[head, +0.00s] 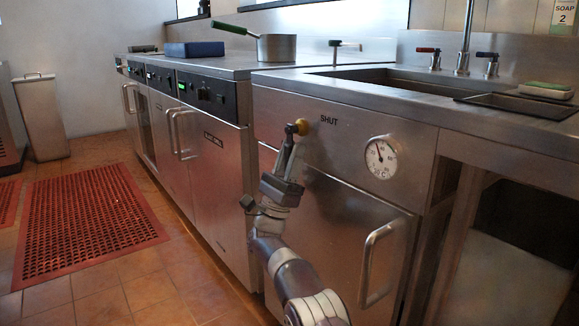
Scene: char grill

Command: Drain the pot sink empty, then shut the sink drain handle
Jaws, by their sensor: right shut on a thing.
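The pot sink (368,72) is set into the steel counter on the right; its floor and any water in it are hidden by the front rim. My left gripper is not in view.
A tap (464,40) with red and blue levers stands behind the sink. A green sponge (549,90) lies at the right. A pot (276,47) and a blue box (194,49) stand on the counter.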

